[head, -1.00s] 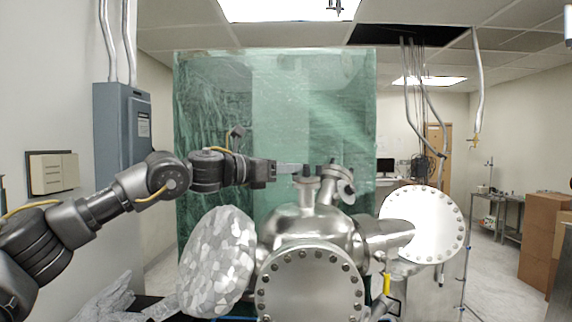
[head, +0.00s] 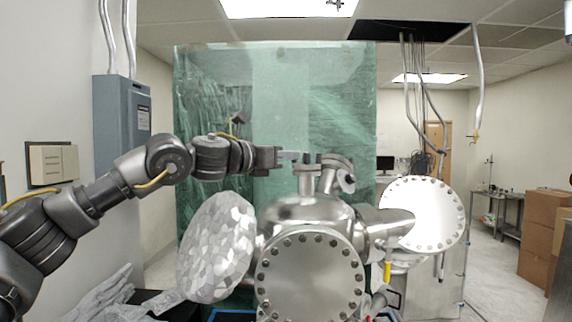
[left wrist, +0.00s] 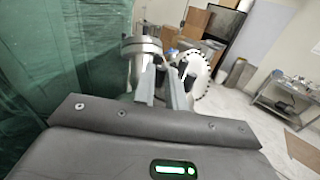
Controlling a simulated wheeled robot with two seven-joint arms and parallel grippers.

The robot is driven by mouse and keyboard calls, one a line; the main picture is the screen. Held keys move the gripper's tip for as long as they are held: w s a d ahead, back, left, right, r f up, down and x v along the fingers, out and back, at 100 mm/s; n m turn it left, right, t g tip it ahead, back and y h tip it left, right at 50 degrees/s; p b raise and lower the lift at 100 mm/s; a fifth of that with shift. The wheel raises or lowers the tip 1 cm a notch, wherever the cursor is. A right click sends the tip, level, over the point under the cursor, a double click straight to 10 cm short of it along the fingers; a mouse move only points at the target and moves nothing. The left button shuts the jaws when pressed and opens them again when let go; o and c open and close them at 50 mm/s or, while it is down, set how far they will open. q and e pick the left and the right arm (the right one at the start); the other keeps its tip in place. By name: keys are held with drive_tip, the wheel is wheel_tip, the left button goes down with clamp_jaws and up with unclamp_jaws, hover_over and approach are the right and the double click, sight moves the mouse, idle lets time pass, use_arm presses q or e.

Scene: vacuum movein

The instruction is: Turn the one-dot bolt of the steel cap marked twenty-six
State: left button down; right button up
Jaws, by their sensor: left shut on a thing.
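My left gripper (head: 304,157) reaches in from the left, level, with its fingertips at the top of the short upright port on the steel chamber (head: 308,212). It is shut on a small dark bolt at the steel cap (head: 306,170) on that port. In the left wrist view, the gripper (left wrist: 166,75) points away and the round steel cap (left wrist: 142,47) lies just left of the fingers. The fingers hide most of the bolt. The dots and the number twenty-six are too small to read. My right gripper is not in view.
A tilted second port (head: 342,175) stands close to the right of the fingers. A large bolted flange (head: 310,280) faces front. A foil-covered disc (head: 217,250) is at left, a pale bolted disc (head: 425,215) at right. A green curtain (head: 270,100) hangs behind.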

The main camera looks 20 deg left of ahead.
use_arm(q)
drive_tip(key=n+y+b, duration=0.1)
drive_tip(key=n+t+y+b, duration=0.1)
drive_tip(key=shift+s+d+f+t+y, duration=0.15)
drive_tip(key=shift+d+f+t+y, duration=0.05)
drive_tip(key=shift+d+t+y, duration=0.1)
drive_tip(key=shift+d+r+n+t+y+b, duration=0.15)
drive_tip(key=shift+n+t+y+b, duration=0.45)
drive_tip(key=shift+n+y+b, duration=0.85)
drive_tip(key=shift+y+p, duration=0.5)
drive_tip(key=shift+y, duration=0.05)
drive_tip(key=c, duration=1.6)
unclamp_jaws()
drive_tip(key=shift+o, duration=0.8)
drive_tip(key=shift+s, duration=0.1)
